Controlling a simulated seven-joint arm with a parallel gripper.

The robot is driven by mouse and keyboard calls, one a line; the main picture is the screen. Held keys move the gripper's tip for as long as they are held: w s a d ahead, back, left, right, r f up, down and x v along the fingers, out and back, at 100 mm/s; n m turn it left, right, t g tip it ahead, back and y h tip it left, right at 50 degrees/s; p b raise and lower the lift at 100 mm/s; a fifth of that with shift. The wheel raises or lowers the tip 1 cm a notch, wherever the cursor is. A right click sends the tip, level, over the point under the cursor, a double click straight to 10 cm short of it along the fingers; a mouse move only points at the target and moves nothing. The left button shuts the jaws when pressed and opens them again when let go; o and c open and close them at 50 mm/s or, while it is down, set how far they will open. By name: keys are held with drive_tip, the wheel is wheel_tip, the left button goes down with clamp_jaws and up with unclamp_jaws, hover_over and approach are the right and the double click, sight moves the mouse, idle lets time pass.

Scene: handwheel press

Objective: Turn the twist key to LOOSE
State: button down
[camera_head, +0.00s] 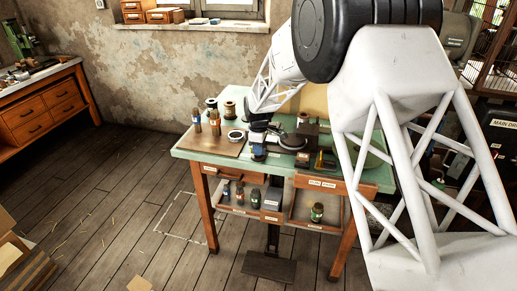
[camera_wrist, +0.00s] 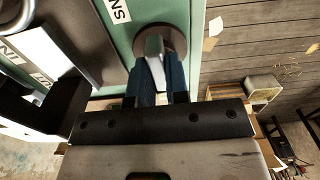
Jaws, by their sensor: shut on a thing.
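The twist key (camera_wrist: 154,46) is a pale grey grip on a round brown base (camera_wrist: 174,38), set on a green surface in the wrist view. My gripper (camera_wrist: 160,72) has dark blue fingers, one on each side of the key, and is shut on it. A white label beside the base shows only the letters "NS"; no LOOSE mark can be read. In the head view my gripper (camera_head: 258,152) is at the front edge of the green table, and I cannot make out the key there.
The green table (camera_head: 188,152) carries a brown board (camera_head: 212,146) with spools and bottles, and dark round parts right of my gripper. The wooden floor (camera_head: 130,215) to the left is mostly clear.

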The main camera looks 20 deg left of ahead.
drive_tip(key=c, duration=1.1)
unclamp_jaws()
drive_tip(key=shift+r, duration=3.9)
